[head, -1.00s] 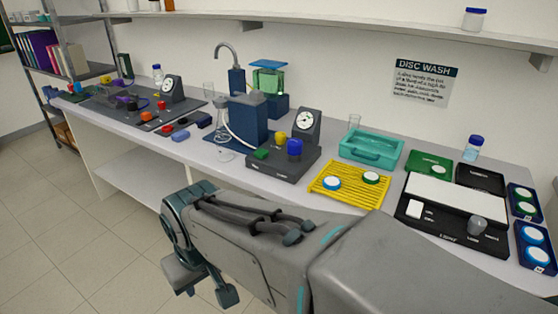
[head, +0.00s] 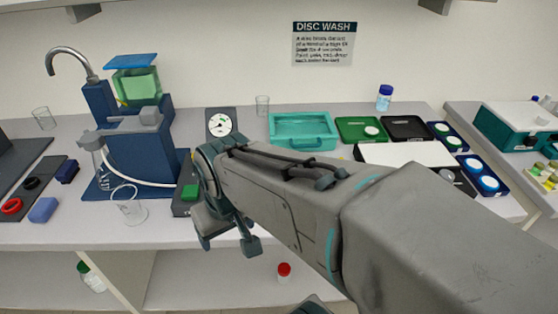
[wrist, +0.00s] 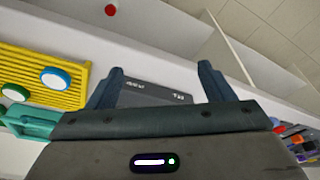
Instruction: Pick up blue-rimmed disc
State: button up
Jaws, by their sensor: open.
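In the wrist view, the blue-rimmed disc (wrist: 55,78) has a white face and lies on a yellow ribbed rack (wrist: 72,99) at the left. A green-rimmed disc (wrist: 14,91) lies beside it on the rack. My gripper (wrist: 161,66) is open and empty, with the disc off to the left of its fingers. In the head view, my gripper (head: 228,245) hangs in front of the bench edge. My arm hides nearly all of the rack and its discs there.
Blue-rimmed discs (head: 488,182) also lie in a navy tray (head: 463,178) at the right. A teal basin (head: 303,144), green tray (head: 352,127) and black tray (head: 407,140) stand at the back. A dark unit with a dial (head: 220,123) and a glass beaker (head: 128,205) are left of my arm.

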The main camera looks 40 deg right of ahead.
jog(key=w+d+r+m+g+p, duration=0.1)
jog(key=w+d+r+m+p, duration=0.15)
jog(key=d+m, duration=0.45)
jog(key=w+d+r+m+g+p, duration=0.15)
jog(key=d+m+p, duration=0.25)
jog(key=d, duration=0.5)
jog(key=w+d+r+m+p, duration=0.1)
jog(key=w+d+m+p, duration=0.2)
jog(key=d+m, duration=0.4)
jog(key=shift+n, duration=0.4)
jog(key=f, duration=0.8)
jog(key=shift+w+d+f, duration=0.1)
jog(key=shift+w+d, duration=0.1)
jog(key=shift+d, duration=0.05)
jog(key=shift+w+a+f+p, duration=0.15)
jog(key=shift+f+p, duration=0.25)
jog(key=shift+f, duration=1.05)
jog(key=shift+w+a+f+p, duration=0.1)
jog(key=shift+f+p, duration=0.25)
jog(key=shift+f, duration=1.05)
jog(key=shift+c, duration=0.3)
jog(key=c, duration=1)
